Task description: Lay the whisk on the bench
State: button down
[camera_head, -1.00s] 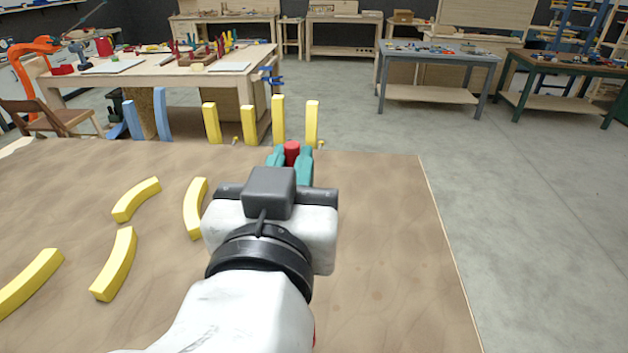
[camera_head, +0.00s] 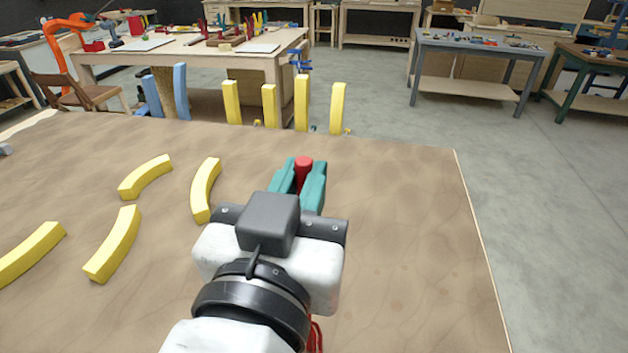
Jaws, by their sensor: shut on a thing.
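My gripper (camera_head: 303,170) has teal fingers, which are shut on a red piece (camera_head: 303,165) that stands up between them. I take this red piece to be part of the whisk; most of the whisk is hidden behind my fingers and wrist. The brown bench top (camera_head: 400,220) spreads below and around my gripper. My fingers show against its far part, short of the far edge. I cannot tell whether the red piece touches the bench. Thin red strands (camera_head: 316,335) show beside my wrist; I cannot tell what they belong to.
Several curved yellow blocks (camera_head: 114,245) lie left of my gripper. Upright yellow pieces (camera_head: 302,102) and blue pieces (camera_head: 181,92) stand along the far edge. The bench's right part is clear up to its right edge (camera_head: 480,240). Other worktables (camera_head: 478,48) stand farther off.

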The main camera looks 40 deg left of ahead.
jog(key=c, duration=1.1)
grip_release()
jog(key=b+v, duration=0.2)
jog(key=v, duration=1)
